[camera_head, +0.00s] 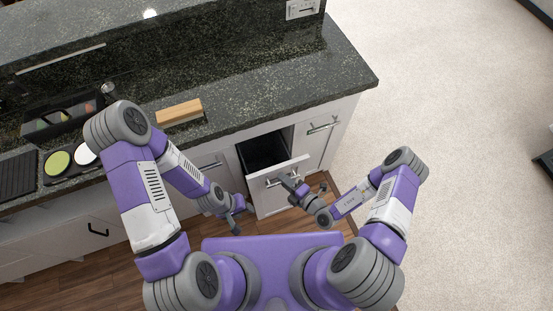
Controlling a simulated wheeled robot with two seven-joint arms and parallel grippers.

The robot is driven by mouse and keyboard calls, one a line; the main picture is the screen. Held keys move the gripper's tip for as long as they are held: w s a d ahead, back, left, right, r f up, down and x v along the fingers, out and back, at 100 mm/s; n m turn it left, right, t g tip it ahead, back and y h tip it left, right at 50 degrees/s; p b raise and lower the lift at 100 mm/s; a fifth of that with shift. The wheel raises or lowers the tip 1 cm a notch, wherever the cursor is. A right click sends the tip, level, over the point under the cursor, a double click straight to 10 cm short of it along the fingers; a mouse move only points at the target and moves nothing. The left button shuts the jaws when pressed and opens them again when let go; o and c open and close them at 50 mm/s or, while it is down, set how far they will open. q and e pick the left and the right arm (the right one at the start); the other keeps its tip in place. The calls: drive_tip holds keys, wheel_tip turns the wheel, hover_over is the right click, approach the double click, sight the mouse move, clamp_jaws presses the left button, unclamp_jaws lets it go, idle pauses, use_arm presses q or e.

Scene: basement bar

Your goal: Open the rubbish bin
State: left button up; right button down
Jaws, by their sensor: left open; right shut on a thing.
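The rubbish bin is a pull-out unit in the white cabinet, with a white front panel (268,202) and a dark inside (263,150). It stands pulled out from the cabinet, so its dark inside shows from above. My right gripper (284,179) is at the front panel's bar handle (270,182), shut on it. The gripper hides part of the handle. My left gripper (235,226) is open and empty, low and to the left of the panel, apart from it.
A dark stone counter (300,95) runs above the cabinets. A wooden block (179,111) and a black box (65,117) stand on it. Another cabinet front with a bar handle (322,126) is to the right.

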drive_tip(key=s+d, duration=0.3)
drive_tip(key=s, duration=0.7)
drive_tip(key=shift+s+d+p, duration=0.15)
drive_tip(key=shift+p, duration=0.2)
drive_tip(key=c, duration=1.2)
unclamp_jaws()
drive_tip(key=shift+o, duration=0.2)
drive_tip(key=v, duration=0.7)
drive_tip(key=shift+s+d, duration=0.2)
